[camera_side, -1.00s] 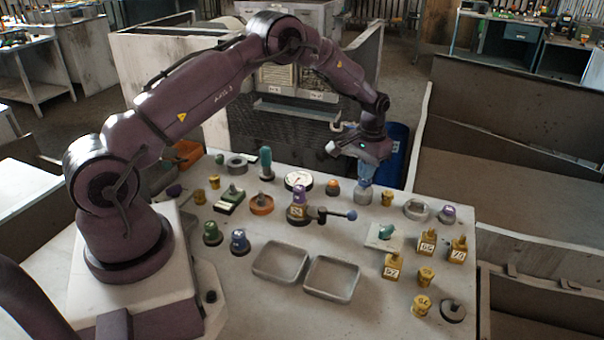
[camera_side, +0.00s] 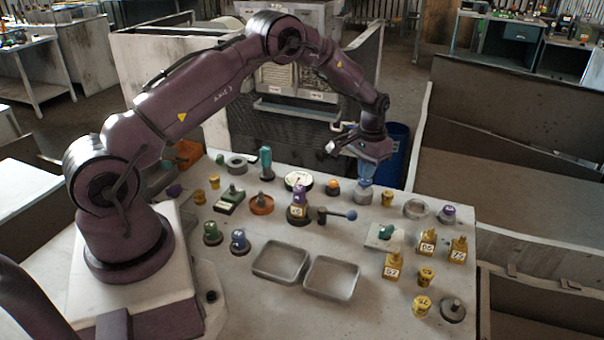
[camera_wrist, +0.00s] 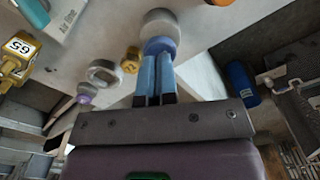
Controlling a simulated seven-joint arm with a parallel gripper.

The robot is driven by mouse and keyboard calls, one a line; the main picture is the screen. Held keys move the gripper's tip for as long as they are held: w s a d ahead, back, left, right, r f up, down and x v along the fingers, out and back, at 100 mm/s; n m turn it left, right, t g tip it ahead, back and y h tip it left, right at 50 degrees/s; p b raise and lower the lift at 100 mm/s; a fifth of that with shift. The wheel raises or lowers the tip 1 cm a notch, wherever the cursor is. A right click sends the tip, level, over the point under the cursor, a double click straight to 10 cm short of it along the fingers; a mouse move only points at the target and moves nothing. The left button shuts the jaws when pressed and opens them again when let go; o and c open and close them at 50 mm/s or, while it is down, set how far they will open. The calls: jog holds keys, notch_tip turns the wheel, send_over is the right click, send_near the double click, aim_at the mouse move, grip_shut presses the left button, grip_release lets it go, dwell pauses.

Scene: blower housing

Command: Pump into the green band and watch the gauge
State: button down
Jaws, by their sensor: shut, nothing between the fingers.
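My gripper (camera_side: 365,173) is shut, its blue fingers pointing down onto a blue-topped grey cylinder (camera_side: 363,197) at the back right of the bench. In the wrist view the fingertips (camera_wrist: 156,62) meet or nearly meet the blue top (camera_wrist: 160,45), and nothing shows between them. The fingers partly hide the top in the side view. A round white-faced gauge (camera_side: 298,180) lies to the left of the cylinder. Its needle and any green band are too small to read.
An orange-topped knob (camera_side: 333,187) and a yellow part (camera_side: 387,198) flank the cylinder. Two empty grey trays (camera_side: 281,262) (camera_side: 332,278) sit in front.

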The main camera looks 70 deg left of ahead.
jog(key=shift+r, duration=3)
jog(key=s+d+r+m+t, duration=0.1)
jog(key=s+d+r+t, duration=0.1)
jog(key=s+d+r, duration=0.2)
jog(key=s+d+r+m+t, duration=0.1)
jog(key=s+d+r, duration=0.4)
jog(key=s+r, duration=0.5)
jog(key=s+d+r+m+t, duration=0.1)
jog(key=s+d+r, duration=0.4)
jog(key=s, duration=1.2)
notch_tip(320, 180, up, 3)
jog(key=shift+d+f+t, duration=0.1)
jog(key=shift+d+t, duration=0.15)
jog(key=shift+t, duration=0.55)
